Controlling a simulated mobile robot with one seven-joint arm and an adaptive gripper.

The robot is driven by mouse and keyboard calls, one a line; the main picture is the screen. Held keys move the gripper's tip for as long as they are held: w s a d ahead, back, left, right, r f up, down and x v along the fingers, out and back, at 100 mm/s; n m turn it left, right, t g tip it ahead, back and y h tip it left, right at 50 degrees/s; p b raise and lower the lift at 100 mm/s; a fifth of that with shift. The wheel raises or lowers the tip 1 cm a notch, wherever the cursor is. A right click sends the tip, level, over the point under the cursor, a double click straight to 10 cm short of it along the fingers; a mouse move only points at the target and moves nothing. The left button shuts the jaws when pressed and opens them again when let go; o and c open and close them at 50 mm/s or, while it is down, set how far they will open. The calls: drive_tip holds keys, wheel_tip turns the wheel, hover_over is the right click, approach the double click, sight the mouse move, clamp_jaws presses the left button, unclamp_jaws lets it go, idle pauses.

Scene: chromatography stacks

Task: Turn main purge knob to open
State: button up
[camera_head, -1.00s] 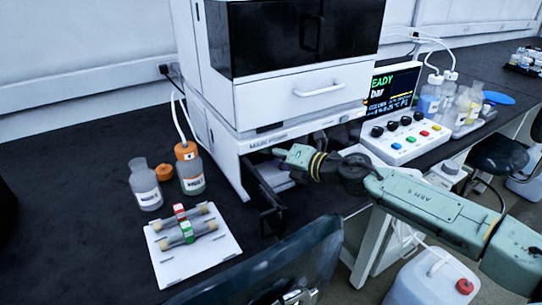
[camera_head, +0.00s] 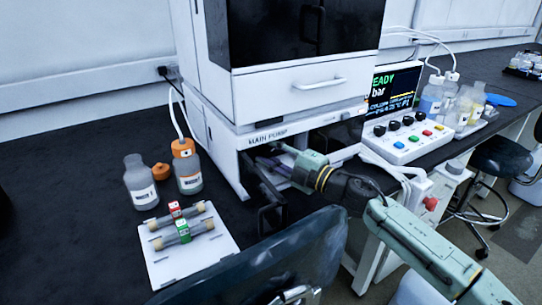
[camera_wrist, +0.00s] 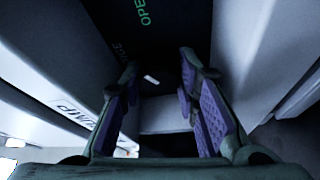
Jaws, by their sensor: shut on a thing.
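The main purge knob (camera_wrist: 165,76) is a dark shape with a short white mark, between my fingers in the wrist view. A green word starting "OPE" (camera_wrist: 142,12) and a dim label partly reading "GE" stand on the dark panel beyond it. My gripper (camera_wrist: 158,82), with purple pads, is shut on the knob, one finger on each side. The knob's outline is hard to make out in the dark. In the head view my gripper (camera_head: 278,166) reaches into the bay under the main pump (camera_head: 266,138); the knob is hidden there.
White bay walls stand close on both sides. A dark open door (camera_head: 268,210) hangs at the bay's front. Left are two bottles (camera_head: 187,168) and a white rack (camera_head: 190,250). Right are a control box (camera_head: 408,140) and a screen reading "READY" (camera_head: 392,88).

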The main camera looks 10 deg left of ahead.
drive_tip(key=shift+m+t+y, duration=0.3)
drive_tip(key=shift+m, duration=0.5)
drive_tip(key=shift+m+b, duration=0.3)
drive_tip(key=o, duration=0.9)
drive_tip(key=shift+c, duration=0.2)
drive_tip(key=v, duration=1.2)
